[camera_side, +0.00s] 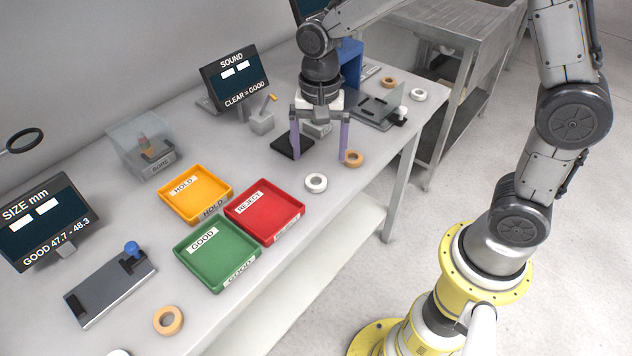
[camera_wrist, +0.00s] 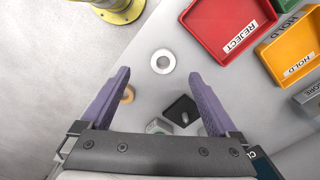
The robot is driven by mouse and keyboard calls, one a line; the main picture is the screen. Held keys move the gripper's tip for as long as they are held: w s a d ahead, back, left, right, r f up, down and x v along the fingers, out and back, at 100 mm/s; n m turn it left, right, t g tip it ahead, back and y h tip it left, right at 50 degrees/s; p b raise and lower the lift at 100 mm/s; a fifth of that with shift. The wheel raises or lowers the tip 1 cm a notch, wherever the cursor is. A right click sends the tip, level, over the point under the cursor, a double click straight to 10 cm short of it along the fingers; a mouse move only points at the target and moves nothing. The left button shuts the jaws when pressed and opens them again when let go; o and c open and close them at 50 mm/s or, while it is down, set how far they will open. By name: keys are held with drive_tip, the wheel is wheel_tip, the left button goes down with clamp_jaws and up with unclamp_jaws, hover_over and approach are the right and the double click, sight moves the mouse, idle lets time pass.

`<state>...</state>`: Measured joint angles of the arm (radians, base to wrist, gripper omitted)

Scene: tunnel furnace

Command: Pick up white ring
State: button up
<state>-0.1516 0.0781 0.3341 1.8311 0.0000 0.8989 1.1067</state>
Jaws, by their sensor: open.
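A white ring (camera_side: 316,189) lies flat on the table, right of the red tray; it shows in the wrist view (camera_wrist: 154,62) ahead of the fingertips, near the gap between them. A second white ring (camera_side: 418,101) lies at the far right of the table, and a third white piece (camera_side: 118,352) is cut off at the bottom edge. My gripper (camera_side: 320,158) points down with its purple fingers spread wide, and the wrist view shows it empty (camera_wrist: 160,75). It is above the table, behind the nearest white ring in the side view.
A tan ring (camera_side: 353,164) lies beside the right finger. A black pad (camera_side: 292,146) and a small grey block (camera_wrist: 158,127) are under my gripper. Red (camera_side: 267,211), green (camera_side: 217,252) and orange (camera_side: 195,193) trays stand to the left.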

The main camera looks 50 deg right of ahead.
sight(316, 176)
wheel_tip(316, 176, down, 4)
drive_tip(key=shift+r, duration=0.2)
drive_tip(key=f, duration=0.2)
drive_tip(key=w+f, duration=0.1)
drive_tip(key=f, duration=0.1)
drive_tip(key=shift+d+f, duration=0.15)
drive_tip(key=shift+f, duration=0.6)
drive_tip(key=c, duration=1.4)
drive_tip(key=shift+c, duration=0.2)
drive_tip(key=shift+r, duration=0.15)
